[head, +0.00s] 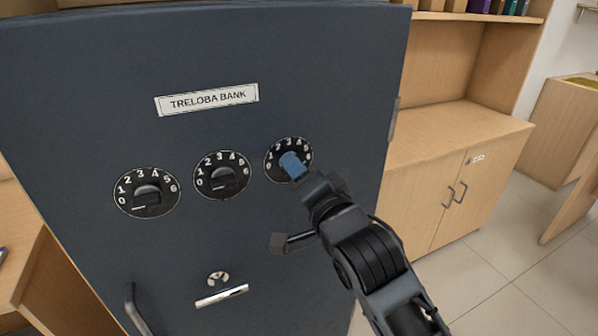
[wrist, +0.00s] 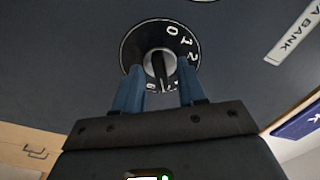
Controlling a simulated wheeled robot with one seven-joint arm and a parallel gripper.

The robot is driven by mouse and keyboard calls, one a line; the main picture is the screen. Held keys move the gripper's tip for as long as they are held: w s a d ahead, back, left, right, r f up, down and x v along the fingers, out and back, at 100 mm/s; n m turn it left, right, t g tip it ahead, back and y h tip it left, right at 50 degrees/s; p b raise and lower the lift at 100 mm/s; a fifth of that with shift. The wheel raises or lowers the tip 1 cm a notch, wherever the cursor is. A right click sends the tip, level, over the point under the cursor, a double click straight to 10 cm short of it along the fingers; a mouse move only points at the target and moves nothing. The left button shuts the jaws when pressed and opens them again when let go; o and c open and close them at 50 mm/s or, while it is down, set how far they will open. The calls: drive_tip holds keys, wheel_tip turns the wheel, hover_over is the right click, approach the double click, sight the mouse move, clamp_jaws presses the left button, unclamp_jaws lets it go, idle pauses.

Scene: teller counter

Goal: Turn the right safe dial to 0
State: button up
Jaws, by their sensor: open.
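The right safe dial (head: 272,163) is a black disc with white numerals on the dark blue safe door (head: 120,80). My gripper (head: 292,163) is in front of it and hides its knob and lower part in the head view. In the wrist view the dial (wrist: 136,45) shows its dark knob (wrist: 157,66) between the two blue fingers of my open gripper (wrist: 159,72). The fingertips are on either side of the knob; I cannot tell whether they touch it. The numerals 0, 1 and 2 show there, but the knob's setting is unclear.
A middle dial (head: 222,178) and a left dial (head: 146,193) sit in a row to the left. A lever handle (head: 280,243) is close below my arm. A lower handle (head: 135,305) and a nameplate (head: 207,99) are on the door. A wooden cabinet (head: 415,205) stands right.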

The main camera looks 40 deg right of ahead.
clamp_jaws()
idle(0.3)
drive_tip(key=shift+n, duration=0.3)
drive_tip(key=shift+n+p, duration=6.25)
drive_tip(key=shift+n, duration=8.35)
